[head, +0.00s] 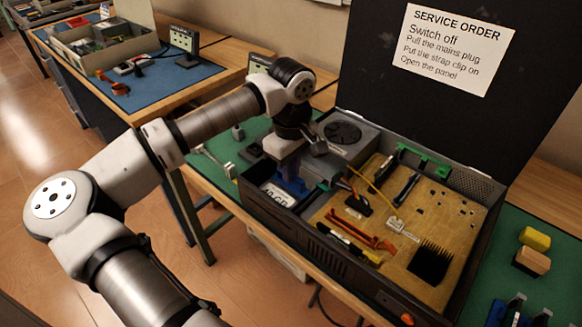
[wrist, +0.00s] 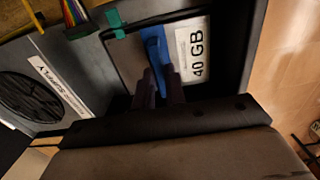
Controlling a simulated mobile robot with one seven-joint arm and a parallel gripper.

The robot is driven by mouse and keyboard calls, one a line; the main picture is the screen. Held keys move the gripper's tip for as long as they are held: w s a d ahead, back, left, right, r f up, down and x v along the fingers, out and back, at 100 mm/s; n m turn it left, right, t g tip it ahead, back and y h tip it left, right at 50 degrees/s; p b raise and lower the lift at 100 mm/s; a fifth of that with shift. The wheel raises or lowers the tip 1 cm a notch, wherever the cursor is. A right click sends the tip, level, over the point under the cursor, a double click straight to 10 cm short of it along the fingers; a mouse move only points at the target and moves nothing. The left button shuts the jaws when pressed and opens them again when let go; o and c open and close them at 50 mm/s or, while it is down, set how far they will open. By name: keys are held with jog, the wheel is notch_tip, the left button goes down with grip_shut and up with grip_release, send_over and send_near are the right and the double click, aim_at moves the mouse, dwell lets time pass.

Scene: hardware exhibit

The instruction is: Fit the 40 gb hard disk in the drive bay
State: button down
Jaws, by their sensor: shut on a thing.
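The 40 GB hard disk (head: 279,194) is a grey block with a white label and a blue raised strip, at the front left corner of the open computer case (head: 330,262). It also shows in the wrist view (wrist: 190,50), label lettering clear. My gripper (head: 291,180) points down over it, and its dark fingers (wrist: 160,88) are shut on the blue strip. The disk lies within the outline of the drive bay, between the case's side wall and the power supply (wrist: 45,100). The bay floor is hidden, so I cannot tell how deep the disk sits.
A circuit board (head: 400,215) with cables, a black heat sink (head: 430,262) and green clips fills the case's right. The raised black panel (head: 440,110) stands behind with a service order sheet (head: 452,48). Green clip parts (wrist: 115,22) sit beside the disk's edge.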

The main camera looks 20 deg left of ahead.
jog(key=c, duration=1.4)
grip_release()
jog(key=shift+o, duration=0.6)
jog(key=shift+o, duration=1.2)
jog(key=shift+r, duration=0.7)
jog(key=shift+r+p, duration=1.75)
jog(key=shift+r, duration=1.15)
